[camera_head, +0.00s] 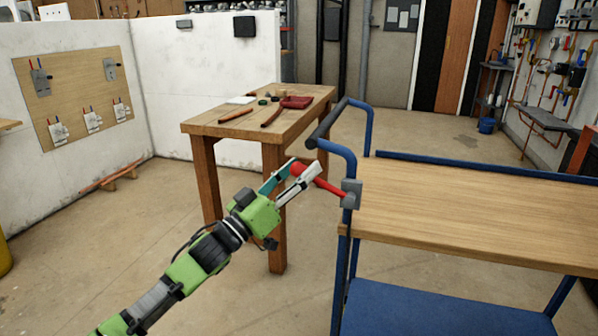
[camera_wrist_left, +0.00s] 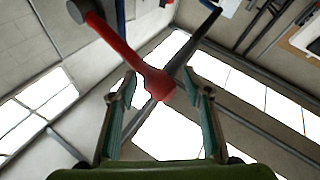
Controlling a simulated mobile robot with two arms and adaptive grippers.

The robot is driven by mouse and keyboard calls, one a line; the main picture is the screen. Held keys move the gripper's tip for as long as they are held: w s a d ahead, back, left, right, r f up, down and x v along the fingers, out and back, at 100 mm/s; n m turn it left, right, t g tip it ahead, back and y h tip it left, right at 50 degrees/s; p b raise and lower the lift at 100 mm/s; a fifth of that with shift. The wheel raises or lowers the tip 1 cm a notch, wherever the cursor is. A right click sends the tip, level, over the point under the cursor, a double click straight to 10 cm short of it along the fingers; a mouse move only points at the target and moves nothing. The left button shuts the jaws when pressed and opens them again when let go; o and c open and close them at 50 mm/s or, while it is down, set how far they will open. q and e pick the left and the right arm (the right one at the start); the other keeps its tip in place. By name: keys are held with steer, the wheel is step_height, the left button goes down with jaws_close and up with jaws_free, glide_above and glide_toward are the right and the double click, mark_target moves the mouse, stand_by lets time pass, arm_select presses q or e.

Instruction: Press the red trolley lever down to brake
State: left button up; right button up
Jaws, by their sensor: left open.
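The red trolley lever (camera_head: 327,185) sticks out to the left from a grey bracket (camera_head: 351,193) on the trolley's blue frame. It slopes up towards its rounded red end. My left gripper (camera_head: 292,178) is open at that end, with one finger to each side of it in the picture. In the left wrist view the lever (camera_wrist_left: 125,48) runs from the grey bracket (camera_wrist_left: 78,10) at top left to its knob, which shows between the spread fingertips (camera_wrist_left: 162,90). Gaps show on both sides of the knob there. My right gripper is not in view.
The trolley has a wooden top (camera_head: 465,205), a blue lower shelf (camera_head: 430,310) and a handle with a dark grip (camera_head: 327,122). A wooden table (camera_head: 205,128) with small tools stands behind my left gripper. The floor at the lower left is clear around my arm.

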arm_select(q)
jaws_close()
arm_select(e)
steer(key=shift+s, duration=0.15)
arm_select(q)
steer(key=shift+f, duration=0.1)
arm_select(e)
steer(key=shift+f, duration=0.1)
